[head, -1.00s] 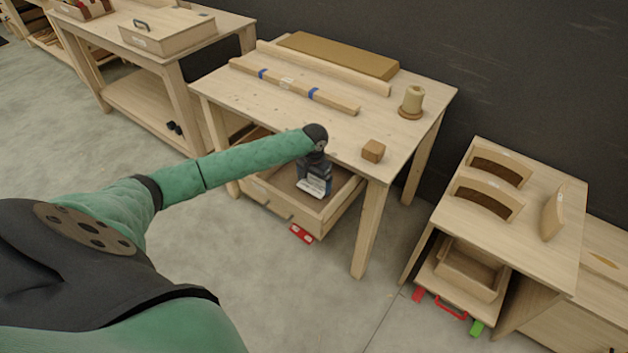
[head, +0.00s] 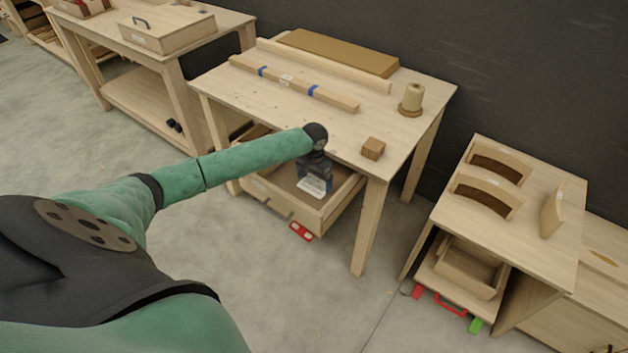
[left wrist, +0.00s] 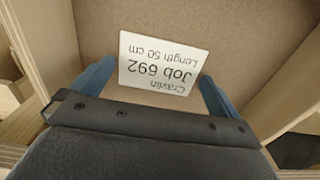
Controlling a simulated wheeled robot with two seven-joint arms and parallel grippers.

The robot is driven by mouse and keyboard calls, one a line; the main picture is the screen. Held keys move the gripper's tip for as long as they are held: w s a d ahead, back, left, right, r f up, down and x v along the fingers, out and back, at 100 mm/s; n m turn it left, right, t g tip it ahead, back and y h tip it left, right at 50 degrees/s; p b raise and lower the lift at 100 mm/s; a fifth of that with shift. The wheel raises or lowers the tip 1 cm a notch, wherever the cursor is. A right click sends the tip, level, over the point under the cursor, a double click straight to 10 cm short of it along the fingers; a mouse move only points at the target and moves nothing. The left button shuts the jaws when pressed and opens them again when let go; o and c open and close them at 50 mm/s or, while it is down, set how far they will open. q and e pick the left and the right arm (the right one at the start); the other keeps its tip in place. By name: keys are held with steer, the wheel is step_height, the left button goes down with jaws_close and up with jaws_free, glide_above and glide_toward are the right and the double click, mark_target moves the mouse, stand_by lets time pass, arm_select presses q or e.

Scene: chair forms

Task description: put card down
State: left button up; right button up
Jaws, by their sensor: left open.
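The white card (head: 312,187), printed "Job 692" and "Length 50 cm", is inside the open drawer (head: 290,213) of the middle workbench. In the left wrist view the card (left wrist: 163,63) shows its print upside down, over the brown drawer floor. My left gripper (head: 315,177) points down into the drawer. Its two blue fingers are open and stand to either side of the card, with a gap at the right one. The card looks to lie on or close to the floor; exact contact is hard to tell. My right gripper is out of view.
The workbench top (head: 225,90) above the drawer carries a long taped bar (head: 300,86), a small wooden block (head: 373,148) and a spool (head: 412,98). The drawer walls surround my left gripper. A smaller table (head: 545,270) stands to the right, with bare floor between.

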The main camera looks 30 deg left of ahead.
mark_target(314, 186)
arm_select(q)
steer(key=shift+r, duration=0.25)
steer(key=shift+r+b, duration=0.3)
steer(key=shift+r, duration=0.1)
step_height(314, 186, up, 12)
steer(key=b, duration=0.2)
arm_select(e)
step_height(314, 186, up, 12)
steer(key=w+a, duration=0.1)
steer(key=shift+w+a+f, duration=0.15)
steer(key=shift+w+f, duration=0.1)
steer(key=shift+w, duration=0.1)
arm_select(q)
steer(key=shift+f, duration=0.15)
